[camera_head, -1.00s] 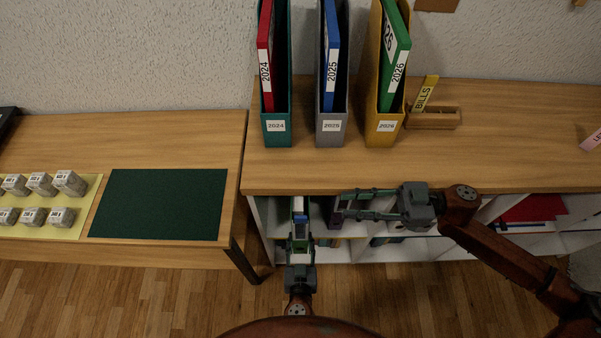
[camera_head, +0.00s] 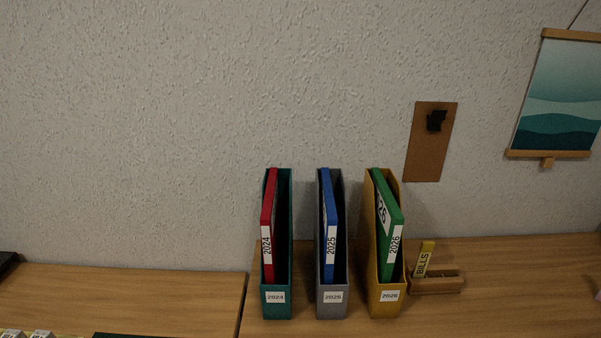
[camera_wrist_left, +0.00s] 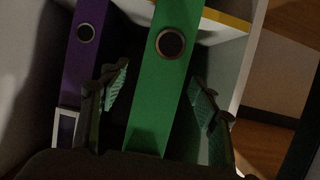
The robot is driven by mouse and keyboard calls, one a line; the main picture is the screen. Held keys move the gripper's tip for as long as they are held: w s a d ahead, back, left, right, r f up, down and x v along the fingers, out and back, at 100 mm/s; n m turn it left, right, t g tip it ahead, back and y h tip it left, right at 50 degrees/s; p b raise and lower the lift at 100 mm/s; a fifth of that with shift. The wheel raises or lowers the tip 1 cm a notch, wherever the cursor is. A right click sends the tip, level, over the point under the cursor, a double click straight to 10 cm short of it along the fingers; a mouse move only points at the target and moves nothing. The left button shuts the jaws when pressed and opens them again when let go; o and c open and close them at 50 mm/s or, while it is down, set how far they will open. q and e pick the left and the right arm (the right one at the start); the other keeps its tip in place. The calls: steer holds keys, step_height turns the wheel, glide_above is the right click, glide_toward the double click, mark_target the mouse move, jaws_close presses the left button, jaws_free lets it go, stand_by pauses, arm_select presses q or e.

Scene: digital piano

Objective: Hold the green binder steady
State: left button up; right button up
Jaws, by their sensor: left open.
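In the left wrist view a green binder (camera_wrist_left: 165,80) with a round finger hole in its spine stands slightly tilted. My left gripper (camera_wrist_left: 158,74) is open, with one finger on each side of this binder; dark gaps show beside the spine, and I cannot tell whether either finger touches it. The binder's lower end is hidden behind the gripper. In the head view another green binder (camera_head: 390,240), labelled 2026, leans inside a yellow holder (camera_head: 388,307). My right gripper is in neither current view.
A purple binder (camera_wrist_left: 82,45) stands left of the green one in the shelf, close to my left finger. A white shelf panel (camera_wrist_left: 248,65) is on the right. On the desk are a teal holder (camera_head: 277,310), a grey holder (camera_head: 331,311) and a wooden block (camera_head: 436,285).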

arm_select(q)
steer(key=shift+v, duration=2.3)
